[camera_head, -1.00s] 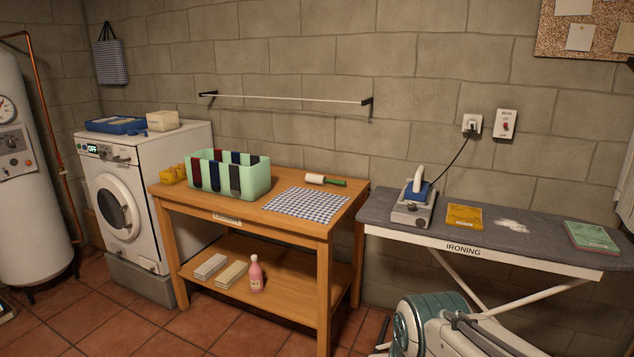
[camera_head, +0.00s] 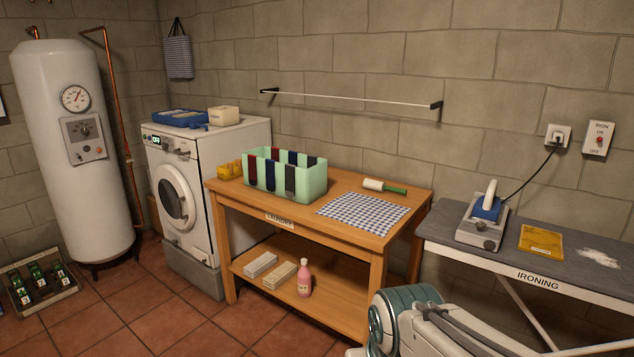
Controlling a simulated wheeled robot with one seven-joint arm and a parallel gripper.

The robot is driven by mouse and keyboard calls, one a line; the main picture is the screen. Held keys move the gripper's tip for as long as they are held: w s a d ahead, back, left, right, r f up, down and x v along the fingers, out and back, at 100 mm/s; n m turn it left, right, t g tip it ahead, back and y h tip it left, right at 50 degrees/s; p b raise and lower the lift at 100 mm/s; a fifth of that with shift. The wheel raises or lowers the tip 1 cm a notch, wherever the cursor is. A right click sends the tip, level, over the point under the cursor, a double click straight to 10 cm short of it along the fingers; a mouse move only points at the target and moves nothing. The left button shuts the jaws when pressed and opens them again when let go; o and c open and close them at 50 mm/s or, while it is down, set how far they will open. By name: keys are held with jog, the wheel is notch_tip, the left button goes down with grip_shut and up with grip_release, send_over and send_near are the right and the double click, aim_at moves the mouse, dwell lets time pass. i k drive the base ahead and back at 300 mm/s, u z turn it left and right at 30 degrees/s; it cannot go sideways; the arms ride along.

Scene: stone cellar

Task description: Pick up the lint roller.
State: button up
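The lint roller (camera_head: 383,187) has a white cylinder and a green handle. It lies on the wooden table (camera_head: 300,230) near its back right edge, with the handle pointing right. It is behind a blue-and-white checked cloth (camera_head: 362,213) and apart from it. Nothing covers the roller. Part of my own arm shows at the bottom of the view, in front of the table and ironing board. My gripper is not in view.
A mint-green bin (camera_head: 307,183) with hanging dark cloths stands left of the cloth. An ironing board (camera_head: 600,267) with an iron (camera_head: 487,210) stands right. A drying rail (camera_head: 350,100) is on the wall above. A pink bottle (camera_head: 304,278) stands on the lower shelf.

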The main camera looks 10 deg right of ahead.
aim_at(372, 184)
jog(key=u, duration=0.5)
jog(key=i, duration=1.6)
jog(key=z, duration=0.35)
jog(key=i, duration=0.95)
jog(key=z, duration=1.35)
jog(key=i, duration=0.45)
jog(key=z, duration=0.25)
